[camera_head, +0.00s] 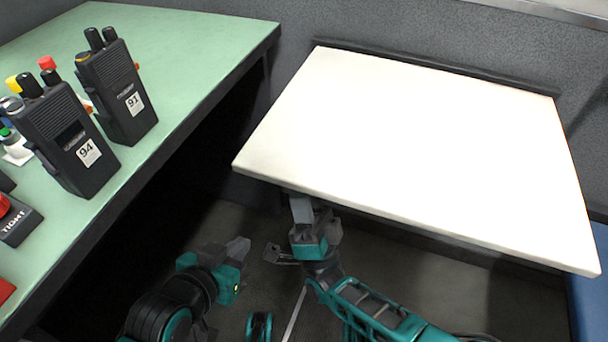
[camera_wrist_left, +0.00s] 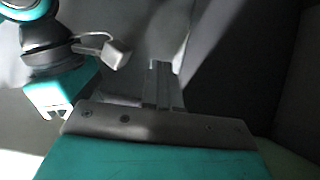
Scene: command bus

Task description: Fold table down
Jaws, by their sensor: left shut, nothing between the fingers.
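The table (camera_head: 430,140) is a white flat panel joined to the grey wall along its far edge. It stands out from the wall, raised and roughly level. My right gripper (camera_head: 300,205) is at the near edge of the table, toward its left corner. Its fingertips are partly hidden by the panel, so I cannot tell whether they touch it or how far apart they are. My left gripper (camera_head: 240,248) is shut and empty, below and left of the table. Its closed fingers also show in the left wrist view (camera_wrist_left: 163,85). The table's underside and any support are hidden.
A green counter (camera_head: 190,45) runs along the left, holding two black radios, marked 94 (camera_head: 70,140) and 91 (camera_head: 118,92), and several coloured buttons. A blue surface (camera_head: 592,285) lies at the right edge. A dark gap separates counter and table.

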